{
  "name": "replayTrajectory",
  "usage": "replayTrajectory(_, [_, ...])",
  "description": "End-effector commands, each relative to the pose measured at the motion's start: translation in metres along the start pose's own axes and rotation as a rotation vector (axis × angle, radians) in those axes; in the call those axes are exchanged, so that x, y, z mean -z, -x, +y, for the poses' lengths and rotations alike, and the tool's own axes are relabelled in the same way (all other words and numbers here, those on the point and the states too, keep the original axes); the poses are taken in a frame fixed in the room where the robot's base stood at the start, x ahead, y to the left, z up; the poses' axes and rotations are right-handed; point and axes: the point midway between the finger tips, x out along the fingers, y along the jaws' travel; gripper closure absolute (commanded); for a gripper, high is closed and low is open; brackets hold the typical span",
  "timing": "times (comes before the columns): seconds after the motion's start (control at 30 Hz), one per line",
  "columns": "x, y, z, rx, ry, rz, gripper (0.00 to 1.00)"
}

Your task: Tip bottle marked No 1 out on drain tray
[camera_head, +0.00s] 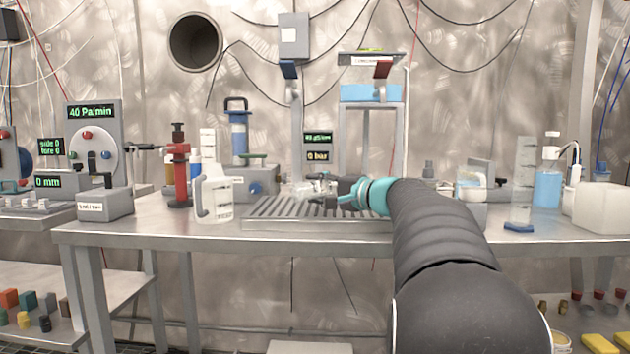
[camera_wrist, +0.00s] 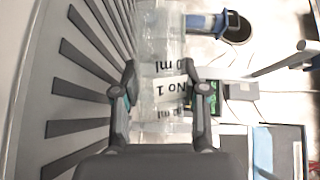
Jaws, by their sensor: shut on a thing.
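My gripper (camera_head: 340,190) is shut on a clear bottle with a white label reading "No 1" (camera_wrist: 171,89). In the wrist view the fingers (camera_wrist: 164,98) press on both sides of the bottle, and the label reads upside down. The bottle also shows in the head view (camera_head: 318,188), small and partly hidden by the gripper. It appears to lie about level on its side above the slatted drain tray (camera_head: 290,224). The tray's slats fill the left of the wrist view (camera_wrist: 82,88). I cannot tell whether liquid is in the bottle or running out.
A white jug (camera_head: 214,199) stands just left of the tray. A red hand pump (camera_head: 179,170) and a blue-bodied pump (camera_head: 238,132) stand behind. A cylinder (camera_head: 523,185), a blue bottle (camera_head: 548,178) and a white canister (camera_head: 602,207) stand at the right.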

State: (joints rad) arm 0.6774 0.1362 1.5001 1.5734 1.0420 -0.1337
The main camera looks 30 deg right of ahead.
Motion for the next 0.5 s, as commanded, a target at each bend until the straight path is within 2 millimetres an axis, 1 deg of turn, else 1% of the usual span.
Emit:
replayTrajectory(0.13, [0.000,0.000,-0.001,0.000,0.003,0.000,0.99])
replayTrajectory(0.2, [0.000,0.000,-0.004,-0.012,0.036,0.000,0.99])
replayTrajectory(0.27, [-0.001,0.000,-0.008,-0.036,0.095,0.001,0.99])
replayTrajectory(0.4, [-0.003,-0.001,-0.019,-0.108,0.269,0.000,0.99])
replayTrajectory(0.5, [-0.003,-0.002,-0.023,-0.147,0.362,0.000,0.99])
